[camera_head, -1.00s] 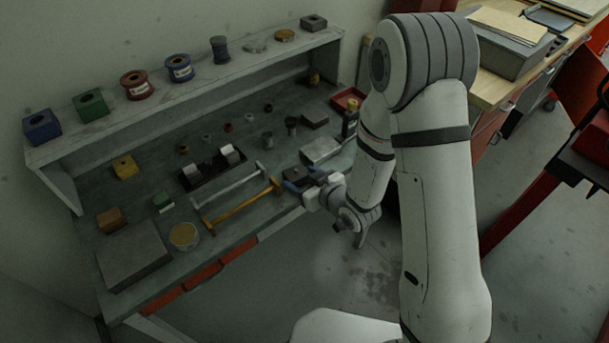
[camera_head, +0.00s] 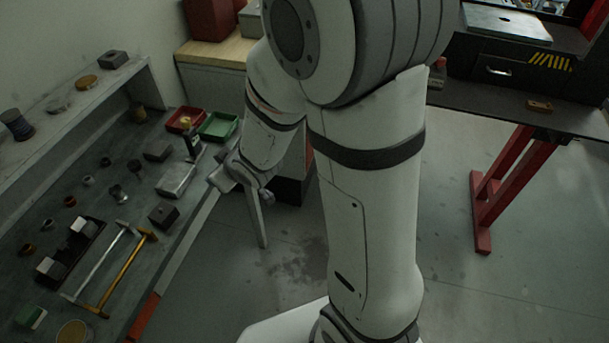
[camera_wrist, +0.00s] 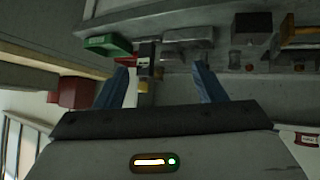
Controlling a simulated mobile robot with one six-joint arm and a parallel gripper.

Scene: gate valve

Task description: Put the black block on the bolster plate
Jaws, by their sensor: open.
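The black block (camera_head: 163,215), a dark block with a small hole in its top, sits on the workbench near its front edge, beside the hammers. It also shows at the top of the wrist view (camera_wrist: 252,28). My gripper (camera_wrist: 160,70) is open, its two blue fingers apart, with nothing visibly held between them. In the head view it is partly hidden by my wrist, beyond the block near the bench's front edge and apart from it. A pale grey plate with a hole (camera_head: 510,22), which looks like the bolster plate, lies on the dark machine at the upper right.
A grey block (camera_head: 177,180) and a dark bottle (camera_head: 192,145) stand near the black block. A red bin (camera_head: 185,120) and a green bin (camera_head: 220,126) are at the bench's far end. A red-legged table (camera_head: 500,180) stands right. Open floor lies between.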

